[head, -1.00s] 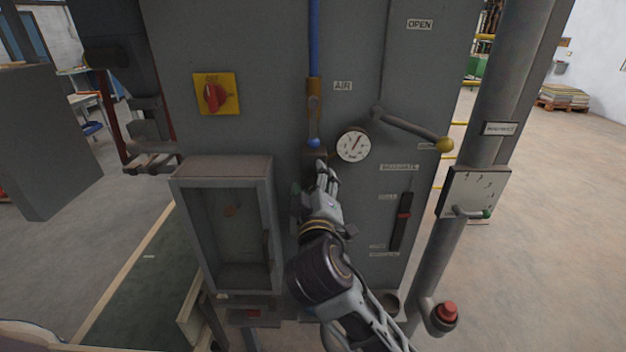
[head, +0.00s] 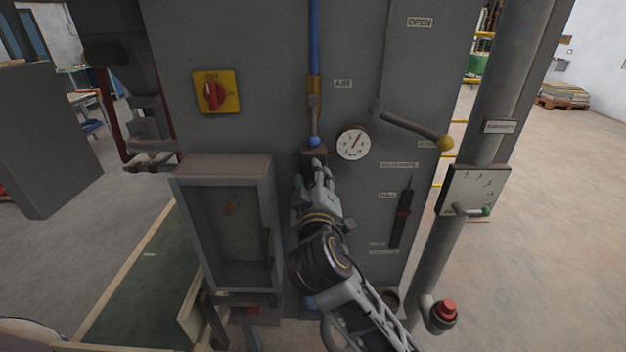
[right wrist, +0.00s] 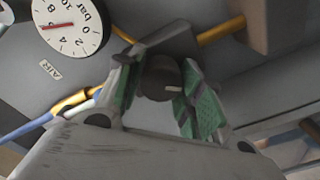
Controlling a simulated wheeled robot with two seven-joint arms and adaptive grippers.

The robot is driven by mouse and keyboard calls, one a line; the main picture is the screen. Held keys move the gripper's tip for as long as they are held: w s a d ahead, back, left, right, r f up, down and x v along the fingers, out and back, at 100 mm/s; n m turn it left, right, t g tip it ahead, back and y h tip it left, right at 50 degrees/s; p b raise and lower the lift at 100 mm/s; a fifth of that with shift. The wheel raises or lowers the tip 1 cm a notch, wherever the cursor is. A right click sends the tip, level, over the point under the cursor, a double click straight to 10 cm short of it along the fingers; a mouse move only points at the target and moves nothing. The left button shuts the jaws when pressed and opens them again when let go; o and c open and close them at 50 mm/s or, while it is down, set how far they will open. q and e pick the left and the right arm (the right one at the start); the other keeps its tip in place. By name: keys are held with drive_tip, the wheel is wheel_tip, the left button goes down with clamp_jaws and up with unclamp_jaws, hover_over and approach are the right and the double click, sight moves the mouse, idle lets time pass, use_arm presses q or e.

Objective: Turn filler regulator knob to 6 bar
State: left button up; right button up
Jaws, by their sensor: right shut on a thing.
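The dark, round regulator knob (right wrist: 160,78) has a pale mark and sits under a grey block in the right wrist view. My right gripper (right wrist: 160,100) has its green-padded fingers on either side of the knob, shut on it. In the head view my right gripper (head: 318,168) reaches up to the regulator (head: 314,154), hiding the knob. The round white pressure gauge (head: 353,144) is just right of it. My left gripper is not in view.
A blue air line (head: 314,40) runs down to the regulator. A lever with a yellow ball (head: 445,143) sticks out to the right. A red switch on a yellow plate (head: 215,91) is at upper left.

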drive_tip(key=shift+f+m, duration=0.1)
drive_tip(key=shift+m, duration=0.2)
drive_tip(key=shift+m+b, duration=0.35)
drive_tip(key=shift+m, duration=0.15)
drive_tip(key=o, duration=1)
drive_tip(key=shift+s, duration=0.1)
drive_tip(key=s, duration=1.2)
drive_tip(key=shift+d, duration=0.2)
drive_tip(key=shift+w, duration=0.1)
